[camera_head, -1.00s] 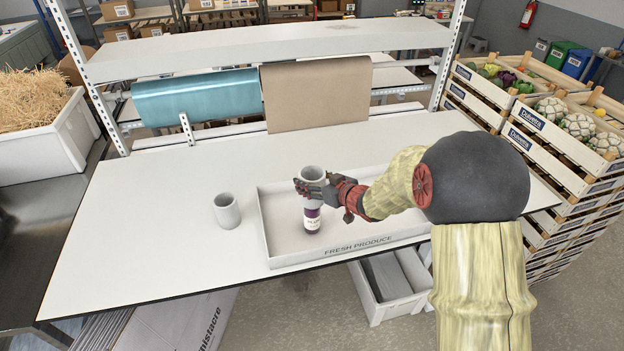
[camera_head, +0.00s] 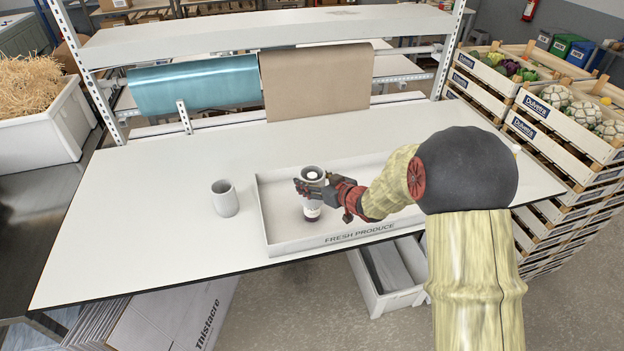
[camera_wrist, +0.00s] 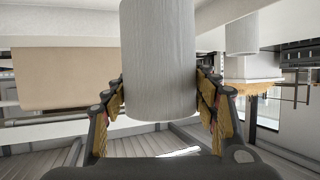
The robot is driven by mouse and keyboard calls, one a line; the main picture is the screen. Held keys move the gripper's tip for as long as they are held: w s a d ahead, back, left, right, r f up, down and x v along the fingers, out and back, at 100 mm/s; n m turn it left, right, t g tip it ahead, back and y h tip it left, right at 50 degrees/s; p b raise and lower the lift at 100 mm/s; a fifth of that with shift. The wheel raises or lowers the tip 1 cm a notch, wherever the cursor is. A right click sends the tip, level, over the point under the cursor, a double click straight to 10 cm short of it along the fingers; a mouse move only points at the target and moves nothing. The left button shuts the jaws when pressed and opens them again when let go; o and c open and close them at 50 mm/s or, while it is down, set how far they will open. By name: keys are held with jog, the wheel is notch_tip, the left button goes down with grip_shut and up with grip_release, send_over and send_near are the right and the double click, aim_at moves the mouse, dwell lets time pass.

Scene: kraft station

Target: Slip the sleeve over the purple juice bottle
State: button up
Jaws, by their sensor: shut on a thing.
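A light grey cylindrical sleeve (camera_head: 318,188) is upright over the upper part of the purple juice bottle (camera_head: 312,213). The bottle's pale cap shows inside the sleeve's open top. The bottle's label and dark base show below the sleeve. The bottle stands upright in the white produce tray (camera_head: 372,235). My gripper (camera_head: 312,187) is shut on the sleeve, coming from the right. In the wrist view, its two fingers press the sleeve (camera_wrist: 158,55) from both sides; the bottle is hidden there.
A second grey sleeve (camera_head: 225,199) stands on the white table (camera_head: 150,235), left of the tray; it also shows in the wrist view (camera_wrist: 242,32). Teal and brown paper rolls hang behind. Stacked crates (camera_head: 545,125) stand at right. The table's left side is clear.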

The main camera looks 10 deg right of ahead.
jog(key=shift+f+b, duration=1.85)
jog(key=shift+f, duration=1.05)
jog(key=o, duration=0.8)
jog(key=shift+c, duration=0.2)
jog(key=v, duration=1.2)
